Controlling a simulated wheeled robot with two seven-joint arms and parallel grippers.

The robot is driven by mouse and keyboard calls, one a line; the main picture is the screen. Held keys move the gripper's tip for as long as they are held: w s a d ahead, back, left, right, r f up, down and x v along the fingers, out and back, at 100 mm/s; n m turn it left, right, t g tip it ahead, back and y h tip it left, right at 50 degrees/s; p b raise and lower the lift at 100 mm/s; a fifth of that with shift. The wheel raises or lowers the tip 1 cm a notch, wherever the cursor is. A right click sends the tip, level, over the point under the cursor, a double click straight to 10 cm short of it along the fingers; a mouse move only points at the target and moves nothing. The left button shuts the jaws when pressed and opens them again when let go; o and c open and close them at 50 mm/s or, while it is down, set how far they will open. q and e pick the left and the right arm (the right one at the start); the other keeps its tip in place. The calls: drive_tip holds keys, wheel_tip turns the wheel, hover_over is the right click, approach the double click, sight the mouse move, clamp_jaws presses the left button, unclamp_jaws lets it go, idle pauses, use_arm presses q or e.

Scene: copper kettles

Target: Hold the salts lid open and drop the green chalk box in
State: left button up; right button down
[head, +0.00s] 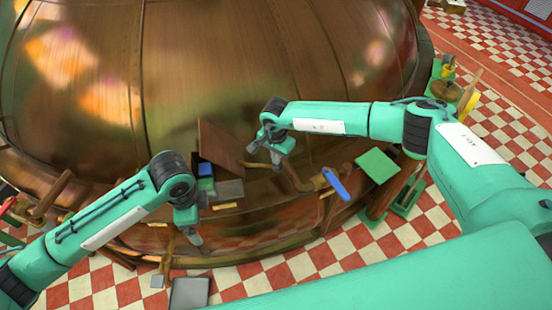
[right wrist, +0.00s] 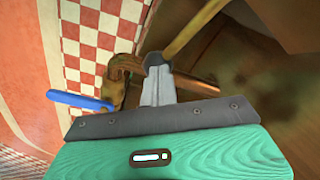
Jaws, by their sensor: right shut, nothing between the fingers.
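A brown lid (head: 218,147) stands tilted up on the ledge by the kettle, beside a small open compartment. A blue block (head: 206,169) and darker blocks show there; I cannot tell whether one is the green chalk box. A flat green square (head: 377,165) lies further right. My right gripper (head: 277,164) is shut and empty, right of the lid; I cannot tell if it touches it. Its closed fingers (right wrist: 157,88) show in the right wrist view, near a wooden bar. My left gripper (head: 197,242) points down in front of the compartment, its jaw unclear.
The big copper kettle (head: 240,70) fills the back. A blue handle (head: 336,184) sticks up at the ledge's right, also in the right wrist view (right wrist: 80,101). A grey slab (head: 190,293) is below my left gripper. Red and white tiled floor (head: 280,278) lies in front.

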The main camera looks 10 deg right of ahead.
wheel_tip(320, 180, up, 13)
drive_tip(key=p, duration=0.5)
drive_tip(key=shift+r, duration=0.2)
idle(0.6)
idle(0.4)
